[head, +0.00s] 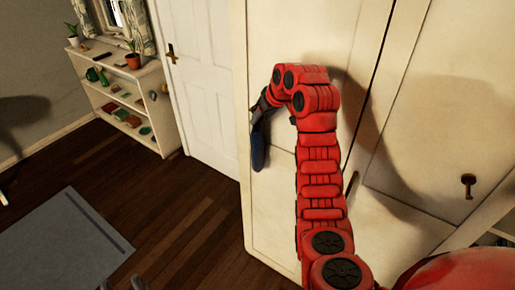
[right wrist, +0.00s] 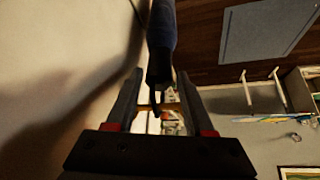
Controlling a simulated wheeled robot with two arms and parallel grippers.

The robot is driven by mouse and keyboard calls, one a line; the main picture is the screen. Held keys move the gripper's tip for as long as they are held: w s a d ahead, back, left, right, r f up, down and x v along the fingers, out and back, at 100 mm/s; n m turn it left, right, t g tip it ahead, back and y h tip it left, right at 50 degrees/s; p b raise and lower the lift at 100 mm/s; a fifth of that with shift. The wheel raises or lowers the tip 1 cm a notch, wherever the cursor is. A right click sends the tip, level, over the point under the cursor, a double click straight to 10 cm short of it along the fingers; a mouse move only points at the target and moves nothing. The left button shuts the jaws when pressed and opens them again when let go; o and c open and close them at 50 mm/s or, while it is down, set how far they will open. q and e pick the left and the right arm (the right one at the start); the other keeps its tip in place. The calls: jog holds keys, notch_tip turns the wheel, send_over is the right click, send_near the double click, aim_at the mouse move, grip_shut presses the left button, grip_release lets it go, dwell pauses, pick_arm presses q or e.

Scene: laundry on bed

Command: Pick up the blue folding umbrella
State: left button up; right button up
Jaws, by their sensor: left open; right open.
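The blue folding umbrella (head: 258,150) hangs upright against the edge of the cream wardrobe in the head view, its upper part hidden by my right gripper (head: 261,105). In the right wrist view the umbrella (right wrist: 161,35) runs in from the top, with its dark end between the two open fingers of my right gripper (right wrist: 160,73). Gaps show beside it, so the fingers are around it but not closed on it. My left gripper (head: 122,284) shows only as grey fingertips at the bottom edge of the head view, open and away from the umbrella.
The cream wardrobe (head: 270,215) stands close beside my right arm. A white door (head: 200,75) is behind it, and a white shelf (head: 165,120) with plants and small items stands at the back left. A grey rug (head: 65,245) lies on the open dark wooden floor.

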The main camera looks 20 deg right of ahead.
aim_at(257, 135)
jog(key=p+x, duration=0.1)
jog(key=x, duration=0.4)
jog(key=shift+f, duration=0.1)
grip_shut()
dwell(1.2)
